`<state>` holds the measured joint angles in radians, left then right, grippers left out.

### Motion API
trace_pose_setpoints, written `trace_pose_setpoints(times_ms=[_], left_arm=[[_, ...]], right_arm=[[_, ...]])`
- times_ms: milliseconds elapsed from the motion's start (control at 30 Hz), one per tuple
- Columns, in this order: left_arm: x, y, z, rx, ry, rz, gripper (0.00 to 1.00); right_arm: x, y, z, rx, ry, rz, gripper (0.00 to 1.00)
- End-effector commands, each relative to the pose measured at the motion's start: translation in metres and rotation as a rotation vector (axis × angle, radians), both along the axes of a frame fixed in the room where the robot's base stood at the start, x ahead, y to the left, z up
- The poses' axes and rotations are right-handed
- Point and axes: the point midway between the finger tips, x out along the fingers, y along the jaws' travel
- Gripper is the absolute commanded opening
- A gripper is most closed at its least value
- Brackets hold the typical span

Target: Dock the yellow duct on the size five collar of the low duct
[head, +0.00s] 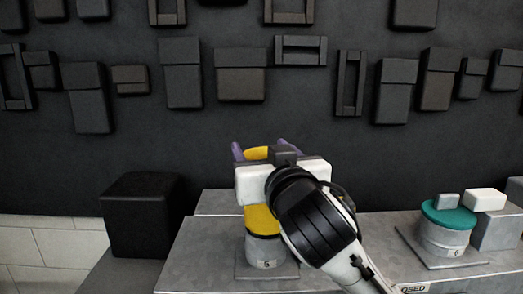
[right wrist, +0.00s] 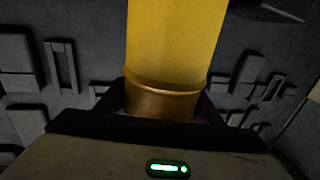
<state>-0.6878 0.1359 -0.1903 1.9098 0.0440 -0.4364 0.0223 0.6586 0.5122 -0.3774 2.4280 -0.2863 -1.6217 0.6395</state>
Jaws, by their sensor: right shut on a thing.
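The yellow duct (head: 262,220) stands about upright above the grey collar marked 5 (head: 266,252) in the head view. Its lower end shows just over the collar; I cannot tell whether it is seated on it or slightly above. My right gripper (head: 262,152) is shut on the duct, and its white body hides the duct's middle. In the right wrist view the duct (right wrist: 176,45) rises between the dark fingers, with a darker gold band (right wrist: 163,103) at the grip. My left gripper is not in view.
A grey collar marked 6 (head: 443,240) with a teal top (head: 448,215) stands to the right, beside white and grey blocks. A black box (head: 142,215) is at the left. The dark wall behind carries several block-like fittings. The grey low duct top (head: 205,255) is clear left of collar 5.

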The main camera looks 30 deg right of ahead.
Motion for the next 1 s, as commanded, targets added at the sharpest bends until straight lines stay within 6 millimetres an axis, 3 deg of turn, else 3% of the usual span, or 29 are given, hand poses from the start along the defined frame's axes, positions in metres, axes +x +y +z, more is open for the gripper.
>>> trace_pose_setpoints(times_ms=[767, 800, 1000], left_arm=[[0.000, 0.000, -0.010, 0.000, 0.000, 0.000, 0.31], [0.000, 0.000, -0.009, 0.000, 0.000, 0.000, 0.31], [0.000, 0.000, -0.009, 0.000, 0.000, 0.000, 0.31]], right_arm=[[0.000, 0.000, -0.012, 0.000, -0.001, 0.000, 0.18], [0.000, 0.000, -0.011, 0.000, -0.001, 0.000, 0.66], [0.000, 0.000, -0.011, 0.000, 0.000, 0.000, 0.69]])
